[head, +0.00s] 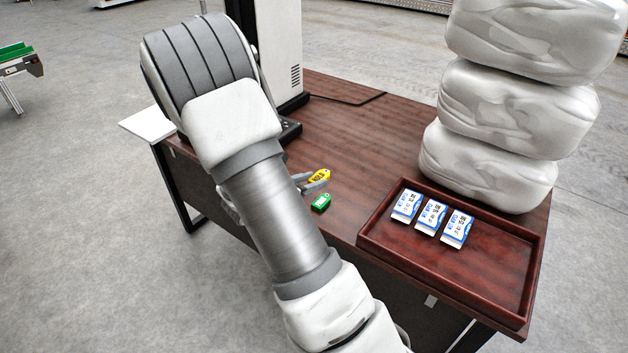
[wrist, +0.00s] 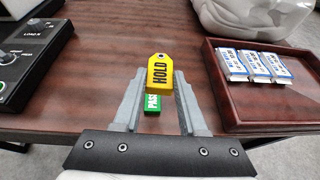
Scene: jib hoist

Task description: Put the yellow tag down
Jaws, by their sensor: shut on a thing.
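The yellow tag (wrist: 160,72), marked HOLD, is gripped between the fingertips of my gripper (wrist: 154,90) in the wrist view. It also shows in the head view (head: 320,176), at the end of my gripper (head: 314,184). My gripper is shut on it over the brown table (wrist: 110,40). A green tag (wrist: 152,103), marked PASS, lies on the table below and partly behind the fingers. The green tag also shows in the head view (head: 321,202). I cannot tell the exact height of the yellow tag above the table.
A red-brown tray (head: 490,270) with three blue-and-white boxes (head: 431,217) stands to the right. Stacked white sacks (head: 515,105) stand behind it. A dark control panel (wrist: 28,55) is at the left.

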